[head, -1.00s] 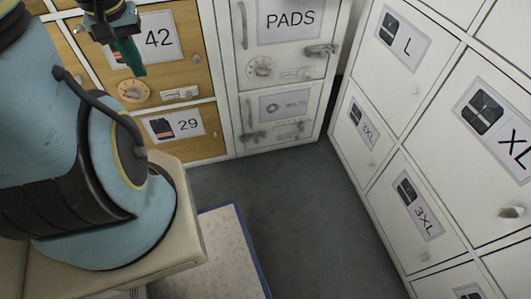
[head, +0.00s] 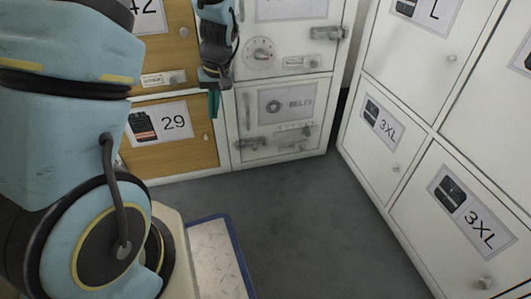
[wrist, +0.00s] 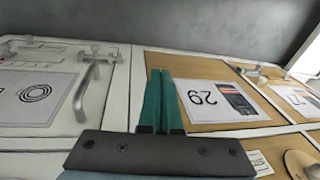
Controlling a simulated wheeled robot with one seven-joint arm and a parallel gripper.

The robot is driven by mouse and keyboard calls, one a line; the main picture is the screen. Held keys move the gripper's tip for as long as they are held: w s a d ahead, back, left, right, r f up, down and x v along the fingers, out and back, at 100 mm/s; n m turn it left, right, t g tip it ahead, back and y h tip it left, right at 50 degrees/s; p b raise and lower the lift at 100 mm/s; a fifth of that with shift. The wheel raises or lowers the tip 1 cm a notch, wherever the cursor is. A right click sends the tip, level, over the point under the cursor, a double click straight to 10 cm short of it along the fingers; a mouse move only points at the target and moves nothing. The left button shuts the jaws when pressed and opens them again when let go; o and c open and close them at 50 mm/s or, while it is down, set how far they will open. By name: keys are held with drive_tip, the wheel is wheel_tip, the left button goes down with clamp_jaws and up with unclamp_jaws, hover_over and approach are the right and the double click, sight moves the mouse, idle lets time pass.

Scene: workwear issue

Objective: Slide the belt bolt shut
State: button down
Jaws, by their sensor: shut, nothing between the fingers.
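The belt locker door (head: 262,122) is white, with a BELTS label (head: 287,101). Its label with a coiled belt picture also shows upside down in the wrist view (wrist: 35,97). Whether the bolt is drawn or shut is too small to tell. My gripper (head: 213,103) has green fingers, shut and empty, left of the door and above the bolt's level. The fingers also show in the wrist view (wrist: 161,75), apart from the bolt.
A bar handle (head: 247,110) stands out at the door's left edge, close to my gripper. The PADS locker (head: 275,45) is above, wooden locker 29 (head: 180,150) to the left, white 3XL lockers (head: 385,125) to the right. Grey floor (head: 300,215) is open in front.

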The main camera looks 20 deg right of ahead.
drive_tip(key=s+d+f+t+y, duration=0.1)
drive_tip(key=d+f+t, duration=0.1)
drive_tip(key=d+f, duration=0.45)
drive_tip(key=s+d+f+m+t+y, duration=0.1)
drive_tip(key=s+d+f, duration=0.15)
drive_tip(key=d, duration=0.65)
drive_tip(key=d+f+t+y, duration=0.1)
drive_tip(key=d+f+t, duration=0.1)
drive_tip(key=d+f, duration=0.45)
drive_tip(key=w+a+f+b, duration=0.5)
drive_tip(key=b, duration=0.1)
drive_tip(key=shift+w+a+f+b, duration=0.25)
drive_tip(key=shift+w+a+b, duration=0.05)
drive_tip(key=shift+w+b, duration=0.05)
